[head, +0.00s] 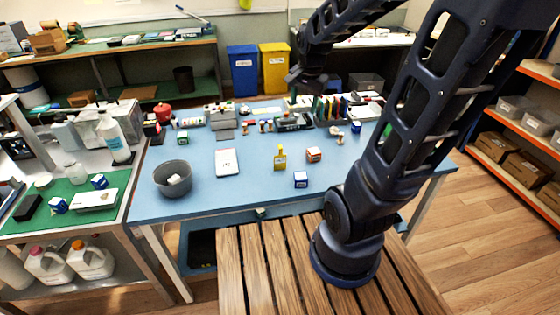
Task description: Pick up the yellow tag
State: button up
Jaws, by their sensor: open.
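The yellow tag (280,160) looks like a small upright yellow piece with a narrow top. It is on the blue table (210,203), right of the middle. My gripper (296,80) hangs in the air toward the far side of the table, above and beyond the tag in the picture. It is open and holds nothing that I can see. Its fingers are small and dark here, partly lost against my own arm. Nothing covers the tag.
A red-and-white box (313,154) and a blue-and-white box (300,179) stand close to the right of the tag. A white phone-like slab (227,162) lies to its left, with a grey bowl (158,182) farther left. Several items line the table's back. The near table strip is clear.

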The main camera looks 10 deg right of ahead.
jog(key=w+a+f+m+g, duration=0.1)
jog(key=w+a+f+m, duration=0.2)
jog(key=w+f+m, duration=0.4)
jog(key=m+g, duration=0.1)
jog(key=m, duration=0.1)
send_over(280, 146)
jog(key=f, duration=0.8)
jog(key=shift+w+d, duration=0.1)
jog(key=shift+d, duration=0.25)
notch_tip(280, 146, down, 6)
jog(key=shift+r, duration=0.2)
jog(key=shift+a+f, duration=0.2)
jog(key=shift+f, duration=0.75)
jog(key=shift+a+f, duration=0.15)
jog(key=shift+f, duration=1.6)
jog(key=shift+c, duration=0.4)
jog(key=c, duration=1)
